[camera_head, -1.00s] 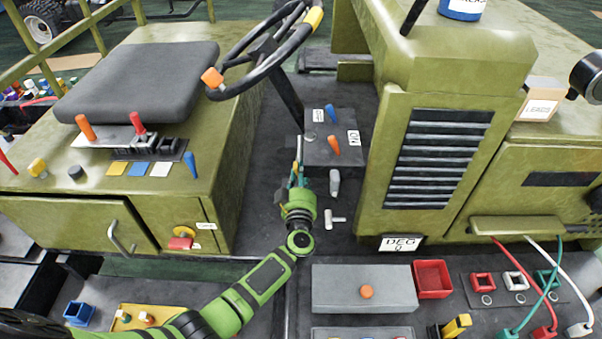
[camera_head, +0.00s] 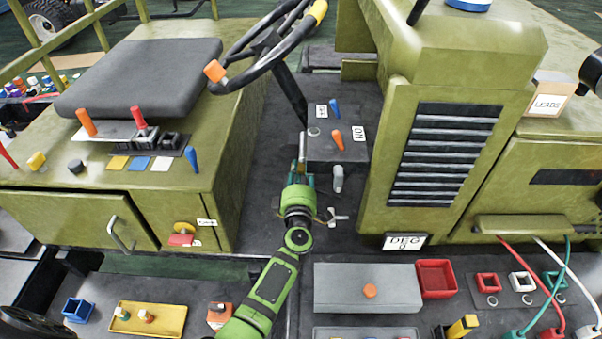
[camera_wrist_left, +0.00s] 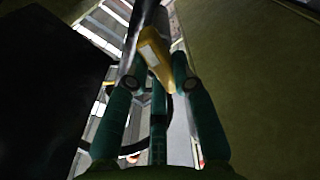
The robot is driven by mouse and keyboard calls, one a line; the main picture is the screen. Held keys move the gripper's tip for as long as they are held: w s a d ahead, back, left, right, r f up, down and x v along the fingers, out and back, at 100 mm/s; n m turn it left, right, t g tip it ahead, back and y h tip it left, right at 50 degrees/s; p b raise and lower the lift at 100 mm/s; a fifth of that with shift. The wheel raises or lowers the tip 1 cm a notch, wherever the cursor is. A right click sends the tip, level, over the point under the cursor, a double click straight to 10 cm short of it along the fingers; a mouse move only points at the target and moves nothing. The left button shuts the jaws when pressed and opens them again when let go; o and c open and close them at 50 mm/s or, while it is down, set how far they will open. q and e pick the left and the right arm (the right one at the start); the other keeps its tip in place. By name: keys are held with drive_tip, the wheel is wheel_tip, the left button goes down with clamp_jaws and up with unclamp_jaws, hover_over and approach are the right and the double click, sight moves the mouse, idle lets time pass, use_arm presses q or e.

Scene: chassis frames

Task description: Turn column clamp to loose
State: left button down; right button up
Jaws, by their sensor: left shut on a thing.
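My left gripper (camera_head: 298,172) reaches in over the dark floor between the seat and the green hood, at the left side of the small control box. It is seen from behind and its fingertips are mostly hidden in the head view. A thin grey upright piece (camera_head: 302,145) shows just beyond it, at the foot of the black steering column (camera_head: 289,92). My right gripper is not in view.
The control box (camera_head: 335,148) with blue and orange levers stands close to the right of my gripper. A grey lever (camera_head: 338,180) and a T-handle (camera_head: 332,217) are just right of my wrist. The steering wheel (camera_head: 268,50) overhangs behind. A grey box (camera_head: 345,290) lies in front.

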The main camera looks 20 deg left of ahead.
use_arm(q)
drive_tip(key=shift+f+n+b, duration=0.1)
drive_tip(key=shift+n+b, duration=0.25)
drive_tip(key=shift+n, duration=0.95)
drive_tip(key=c, duration=1)
unclamp_jaws()
drive_tip(key=shift+c, duration=0.2)
